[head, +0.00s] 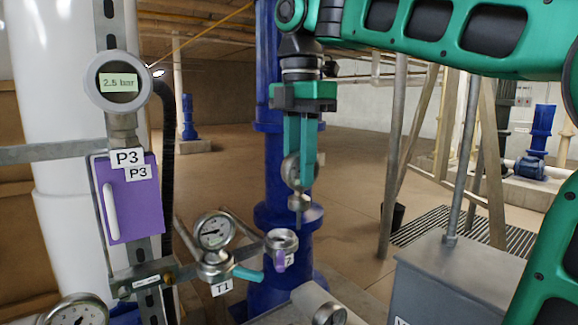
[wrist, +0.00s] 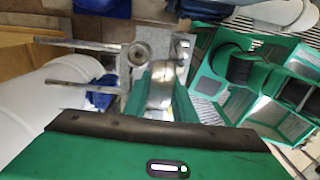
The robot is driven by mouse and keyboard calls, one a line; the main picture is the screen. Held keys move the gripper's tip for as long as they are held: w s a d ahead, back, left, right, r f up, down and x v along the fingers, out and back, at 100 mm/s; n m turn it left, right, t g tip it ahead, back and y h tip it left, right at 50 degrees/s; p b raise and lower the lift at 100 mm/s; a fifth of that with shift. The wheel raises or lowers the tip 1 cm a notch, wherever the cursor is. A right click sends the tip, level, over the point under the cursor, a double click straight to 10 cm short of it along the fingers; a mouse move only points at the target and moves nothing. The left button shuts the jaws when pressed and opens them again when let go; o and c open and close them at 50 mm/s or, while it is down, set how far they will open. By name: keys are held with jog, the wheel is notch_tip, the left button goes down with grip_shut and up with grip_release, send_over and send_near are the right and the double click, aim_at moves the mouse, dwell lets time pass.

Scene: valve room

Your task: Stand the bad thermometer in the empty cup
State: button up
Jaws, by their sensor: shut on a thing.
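My gripper (head: 301,160) points straight down and is shut on a thermometer (head: 291,172), a round metal dial gauge with a stem hanging below the fingers. The fingers partly cover the dial, so I cannot read it. The thermometer also shows between the fingers in the wrist view (wrist: 161,88). The stem looks upright and apart from the cup. A metal ring in the wrist view (wrist: 140,53), just ahead of the fingers, looks like this cup.
Left of the cup, a dial gauge (head: 214,232) stands in a fitting labelled T1 with a teal handle (head: 247,273). A purple P3 plate (head: 130,197) and a 2.5 bar display (head: 118,82) are farther left. A grey box (head: 455,275) stands right.

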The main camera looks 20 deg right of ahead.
jog(key=shift+s+d, duration=0.2)
jog(key=shift+s, duration=0.6)
jog(key=shift+s+d, duration=0.15)
jog(key=shift+s, duration=0.65)
